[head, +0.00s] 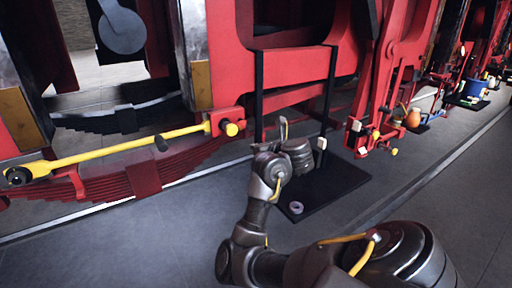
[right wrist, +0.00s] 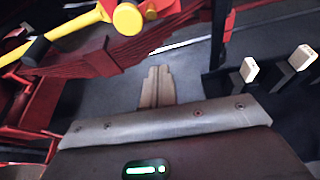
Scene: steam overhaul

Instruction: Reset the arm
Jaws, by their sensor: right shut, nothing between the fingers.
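My right arm comes in from the lower right in the head view and bends up at the elbow. Its gripper end (head: 283,130) is raised in front of the red frame, near the black stand. In the right wrist view my right gripper (right wrist: 157,88) has its two flat brown fingers together, with nothing between them. They point over bare grey floor and touch nothing that I can see. My left gripper is not in view.
A yellow rod (head: 120,151) runs along the red leaf spring (head: 140,176) at left. White-tipped blocks (right wrist: 250,69) show at right in the wrist view. Floor (head: 150,250) at lower left is clear.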

